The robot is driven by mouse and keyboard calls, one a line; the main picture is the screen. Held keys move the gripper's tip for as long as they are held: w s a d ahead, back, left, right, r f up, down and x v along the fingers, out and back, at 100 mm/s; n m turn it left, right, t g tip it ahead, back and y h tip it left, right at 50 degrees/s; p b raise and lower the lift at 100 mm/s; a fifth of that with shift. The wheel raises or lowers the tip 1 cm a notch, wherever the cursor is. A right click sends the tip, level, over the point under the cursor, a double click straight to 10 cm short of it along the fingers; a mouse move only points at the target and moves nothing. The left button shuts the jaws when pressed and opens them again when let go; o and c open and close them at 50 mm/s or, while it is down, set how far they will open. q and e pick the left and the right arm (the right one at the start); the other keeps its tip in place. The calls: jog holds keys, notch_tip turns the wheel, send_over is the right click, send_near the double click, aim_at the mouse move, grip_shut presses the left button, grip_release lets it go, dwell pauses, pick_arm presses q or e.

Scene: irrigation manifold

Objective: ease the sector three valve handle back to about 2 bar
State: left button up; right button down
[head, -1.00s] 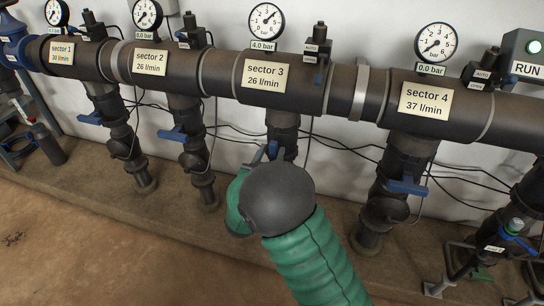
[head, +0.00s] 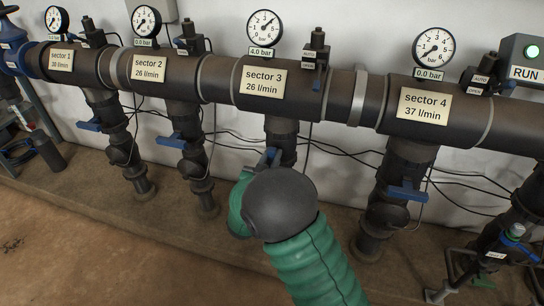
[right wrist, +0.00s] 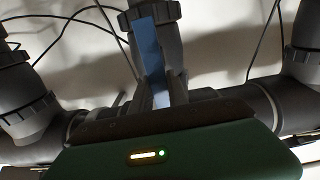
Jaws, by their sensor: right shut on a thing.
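The sector three valve handle (head: 270,156) is a blue lever on the pipe below the "sector 3" label (head: 264,80). My right gripper (right wrist: 161,90) is shut on this blue handle (right wrist: 151,48), which stands up between its fingers in the right wrist view. In the head view my dark, rounded wrist and green arm hide the fingers and the lower part of the valve. The sector three gauge (head: 265,26) has its needle toward the upper right, and the plate under it reads 4.0 bar. My left gripper is not in view.
Blue valve handles of sector 2 (head: 172,138) and sector 4 (head: 407,191) stand to either side on their own drop pipes. Loose black cables run along the wall behind. The brown floor in front is open. A green-lit RUN box (head: 527,60) is at the right.

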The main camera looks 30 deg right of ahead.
jog(key=shift+r+p, duration=0.1)
jog(key=shift+p, duration=0.35)
jog(key=n+p, duration=0.2)
jog(key=p, duration=0.2)
jog(key=w+a+n+p, duration=0.1)
jog(key=n+p, duration=0.5)
jog(key=p, duration=0.1)
jog(key=shift+w+a+f+p, duration=0.15)
jog(key=shift+w+f+p, duration=0.05)
jog(key=shift+f+p, duration=0.1)
jog(key=shift+w+a+f+n+p, duration=0.1)
jog(key=shift+f+n+p, duration=0.15)
jog(key=shift+n+p, duration=0.55)
jog(key=shift+w+a+f+n+p, duration=0.1)
jog(key=shift+f+n+p, duration=0.25)
jog(key=shift+n, duration=0.65)
jog(key=c, duration=1.3)
grip_release()
